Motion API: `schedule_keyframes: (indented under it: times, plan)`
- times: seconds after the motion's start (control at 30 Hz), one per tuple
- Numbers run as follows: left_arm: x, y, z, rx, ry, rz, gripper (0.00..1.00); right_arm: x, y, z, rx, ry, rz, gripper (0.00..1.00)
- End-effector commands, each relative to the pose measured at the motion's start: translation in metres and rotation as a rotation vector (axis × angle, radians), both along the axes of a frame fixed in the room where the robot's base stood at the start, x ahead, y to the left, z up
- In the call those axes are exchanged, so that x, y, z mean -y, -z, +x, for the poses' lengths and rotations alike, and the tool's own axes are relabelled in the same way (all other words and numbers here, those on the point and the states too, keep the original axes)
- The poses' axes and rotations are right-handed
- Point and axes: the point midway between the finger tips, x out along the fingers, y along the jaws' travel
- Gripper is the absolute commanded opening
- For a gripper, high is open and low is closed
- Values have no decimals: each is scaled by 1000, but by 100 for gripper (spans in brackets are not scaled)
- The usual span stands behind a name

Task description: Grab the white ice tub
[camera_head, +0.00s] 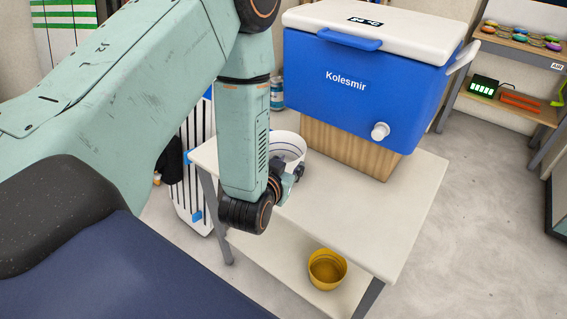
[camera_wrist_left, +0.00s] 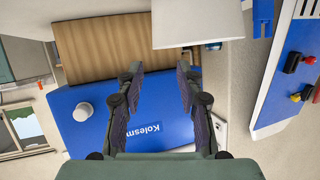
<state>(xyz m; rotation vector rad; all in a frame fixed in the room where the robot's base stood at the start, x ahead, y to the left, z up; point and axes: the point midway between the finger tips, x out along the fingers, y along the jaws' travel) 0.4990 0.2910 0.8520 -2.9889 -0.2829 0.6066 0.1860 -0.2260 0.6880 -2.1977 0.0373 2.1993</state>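The white ice tub (camera_head: 289,143) stands on the white table, partly hidden behind my left arm in the head view. Thin dark lines show on it. The wrist view looks upside down and shows a plain white tub-like shape (camera_wrist_left: 197,22) at the top edge, probably the same tub. My left gripper (camera_head: 294,173) is close to the tub's near side in the head view. In the wrist view its two fingers (camera_wrist_left: 158,70) are spread apart with nothing between them. I cannot tell whether they touch the tub. My right gripper is not in view.
A blue Kolesmir cooler (camera_head: 352,88) with a white lid and spigot sits on a wooden block (camera_head: 345,146) behind the tub. The white table's (camera_head: 375,225) right front is clear. A yellow bucket (camera_head: 327,270) is on the lower shelf. Shelves (camera_head: 520,48) stand far right.

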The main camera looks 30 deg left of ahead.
Motion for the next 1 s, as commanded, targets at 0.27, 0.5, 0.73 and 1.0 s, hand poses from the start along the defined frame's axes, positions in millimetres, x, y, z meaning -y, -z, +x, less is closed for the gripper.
schedule_keyframes:
  times: [0.27, 0.5, 0.73, 1.0]
  plan:
    - [-10, 19, 42, 0, -1, 1, 37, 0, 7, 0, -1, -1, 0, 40]
    - [-12, 25, 56, -3, 0, 0, 37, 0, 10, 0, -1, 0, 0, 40]
    - [-13, 39, 86, -1, 0, 1, 37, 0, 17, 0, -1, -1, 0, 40]
    - [-15, 45, 100, -3, 0, 0, 37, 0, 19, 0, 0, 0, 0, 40]
